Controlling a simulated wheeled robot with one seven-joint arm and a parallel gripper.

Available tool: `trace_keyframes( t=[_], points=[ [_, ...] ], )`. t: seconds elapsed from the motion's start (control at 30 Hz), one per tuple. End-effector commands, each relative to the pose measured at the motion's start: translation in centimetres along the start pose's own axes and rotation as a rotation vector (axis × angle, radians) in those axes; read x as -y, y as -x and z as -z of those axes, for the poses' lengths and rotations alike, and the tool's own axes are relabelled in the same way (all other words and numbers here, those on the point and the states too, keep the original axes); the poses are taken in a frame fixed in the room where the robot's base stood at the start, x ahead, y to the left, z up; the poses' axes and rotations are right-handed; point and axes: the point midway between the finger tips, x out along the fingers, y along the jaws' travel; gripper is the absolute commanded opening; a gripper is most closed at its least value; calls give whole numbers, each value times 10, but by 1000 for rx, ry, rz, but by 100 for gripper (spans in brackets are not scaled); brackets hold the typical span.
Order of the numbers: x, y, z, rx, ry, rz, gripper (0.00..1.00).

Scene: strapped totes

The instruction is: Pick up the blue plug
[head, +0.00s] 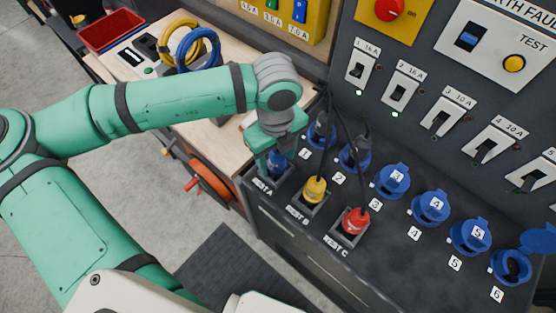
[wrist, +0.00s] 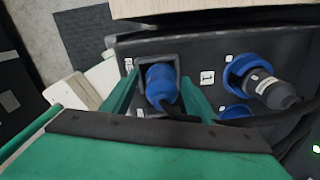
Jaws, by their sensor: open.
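The blue plug (wrist: 162,86) stands in the rest A holder at the left end of the dark bench, with a black cable leading off it. In the head view the blue plug (head: 278,160) is partly hidden by my gripper (head: 270,155). My gripper is open. In the wrist view the gripper (wrist: 160,95) has one green finger on each side of the plug; I cannot tell whether either touches it. The yellow plug (head: 315,190) stands in rest B and the red plug (head: 355,221) in rest C.
Blue sockets (head: 430,208) line the bench, and dark plugs fill sockets 1 and 2. A switch panel (head: 450,100) rises behind. Black cables (head: 335,125) hang near my gripper. A wooden table (head: 190,125) with yellow and blue cable coils stands to the left.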

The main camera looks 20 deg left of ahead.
Motion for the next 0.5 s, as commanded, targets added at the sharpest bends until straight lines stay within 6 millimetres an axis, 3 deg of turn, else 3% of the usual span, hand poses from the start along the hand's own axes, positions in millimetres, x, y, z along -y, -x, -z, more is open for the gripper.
trace_keyframes(
  t=[0.27,0.43,0.5],
  points=[
    [2,-2,2,1,-6,0,51],
    [2,-2,2,0,-7,0,11],
    [2,-2,2,0,-7,0,5]
  ],
)
